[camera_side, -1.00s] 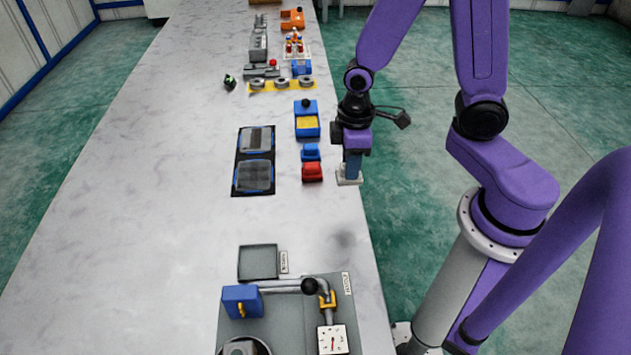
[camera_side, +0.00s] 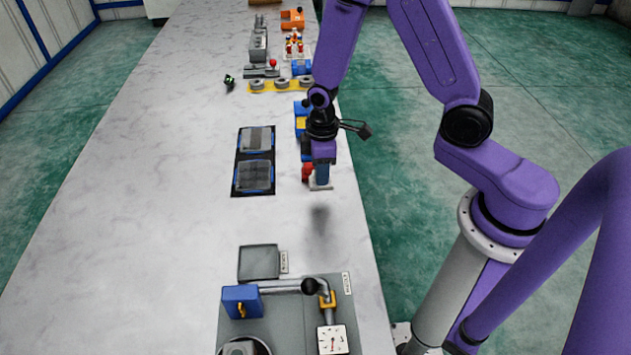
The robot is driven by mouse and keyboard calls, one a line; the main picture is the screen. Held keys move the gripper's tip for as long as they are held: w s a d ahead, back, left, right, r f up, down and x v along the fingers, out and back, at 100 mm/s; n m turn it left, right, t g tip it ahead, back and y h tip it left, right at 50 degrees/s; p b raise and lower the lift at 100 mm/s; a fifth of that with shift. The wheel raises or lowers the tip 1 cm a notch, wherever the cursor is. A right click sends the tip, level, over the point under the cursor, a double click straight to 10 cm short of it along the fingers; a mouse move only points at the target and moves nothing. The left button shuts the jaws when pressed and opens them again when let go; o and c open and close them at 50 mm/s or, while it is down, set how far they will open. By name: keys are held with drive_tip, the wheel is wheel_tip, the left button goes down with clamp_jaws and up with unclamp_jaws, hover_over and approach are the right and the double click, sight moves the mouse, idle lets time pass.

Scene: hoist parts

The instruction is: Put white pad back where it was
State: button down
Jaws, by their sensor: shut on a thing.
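My gripper (camera_side: 320,178) is shut on the white pad (camera_side: 321,187), a thin pale plate that shows just under the fingers. Both are over the right side of the marble table, and a dark shadow lies on the tabletop in front of them, so the pad looks held above the surface. The fingers hide most of the pad. A dark grey square tray (camera_side: 258,262) with a small label lies nearer the camera, to the left of my gripper, and looks empty.
A red block (camera_side: 307,172) is close on the left of my gripper. A black mat with two grey pads (camera_side: 255,173) lies further left. A grey plate (camera_side: 285,310) with a blue valve, pipe and gauge (camera_side: 332,340) stands in front. The left table is clear.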

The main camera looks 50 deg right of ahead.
drive_tip(key=shift+w+a+f, duration=0.1)
drive_tip(key=shift+w+f, duration=0.7)
drive_tip(key=shift+f, duration=1.75)
drive_tip(key=shift+f, duration=0.15)
drive_tip(key=c, duration=0.9)
unclamp_jaws()
